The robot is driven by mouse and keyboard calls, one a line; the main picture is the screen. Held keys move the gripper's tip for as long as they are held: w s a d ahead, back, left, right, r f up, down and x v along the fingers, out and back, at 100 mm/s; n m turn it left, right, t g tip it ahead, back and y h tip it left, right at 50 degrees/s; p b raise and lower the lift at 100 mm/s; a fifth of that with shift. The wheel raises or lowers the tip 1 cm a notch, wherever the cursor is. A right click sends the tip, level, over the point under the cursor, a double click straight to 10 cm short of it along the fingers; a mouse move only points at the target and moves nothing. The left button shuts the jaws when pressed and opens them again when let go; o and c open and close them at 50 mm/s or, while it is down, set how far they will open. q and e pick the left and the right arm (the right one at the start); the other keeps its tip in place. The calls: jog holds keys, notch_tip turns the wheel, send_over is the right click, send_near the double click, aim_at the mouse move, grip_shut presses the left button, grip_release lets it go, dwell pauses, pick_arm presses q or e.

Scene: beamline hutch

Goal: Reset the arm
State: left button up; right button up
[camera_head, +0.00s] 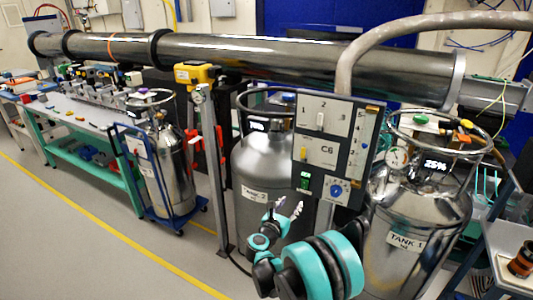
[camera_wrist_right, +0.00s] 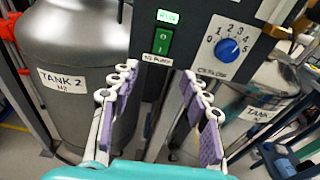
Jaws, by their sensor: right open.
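My right arm, with teal and black joints, comes up from the bottom of the head view. My right gripper (camera_head: 284,212) is open and empty, just in front of and below the control panel (camera_head: 343,130) marked C6. In the right wrist view the gripper (camera_wrist_right: 158,72) has its two purple-padded fingers spread apart, with the panel beyond them. A green rocker switch (camera_wrist_right: 162,40) is above the gap between the fingers, and a blue dial (camera_wrist_right: 228,47) is to its right. These also show in the head view as the green switch (camera_head: 305,184) and blue dial (camera_head: 336,190). My left gripper is out of view.
Tank 2 (camera_head: 262,155) stands behind the panel to its left, and Tank 1 (camera_head: 418,220) stands close on its right. A bent pipe (camera_head: 350,65) and a long steel tube (camera_head: 250,58) are above. A cart (camera_head: 165,200) holds another tank. Open floor (camera_head: 70,245) lies front left.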

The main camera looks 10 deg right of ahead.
notch_tip(320, 180, up, 11)
jog(key=a+n+t+y, duration=0.2)
jog(key=n+t+y, duration=0.15)
jog(key=n, duration=0.35)
jog(key=s+a+r+n+y, duration=0.6)
jog(key=s+r+n+y, duration=0.3)
jog(key=n, duration=0.8)
jog(key=s+d+f+n+g+h, duration=0.1)
jog(key=s+d+f+n+g, duration=0.2)
jog(key=s, duration=0.6)
jog(key=s+d+f+n+g+h, duration=0.1)
jog(key=s+f+n+g, duration=0.3)
jog(key=s+f+n, duration=0.4)
jog(key=s+d+f+n+g+h, duration=0.1)
jog(key=s+d+f+n+g, duration=0.2)
jog(key=s, duration=0.9)
notch_tip(320, 180, down, 3)
jog(key=d+n, duration=0.1)
jog(key=n, duration=0.3)
jog(key=shift+d+n, duration=0.3)
jog(key=shift+d, duration=0.05)
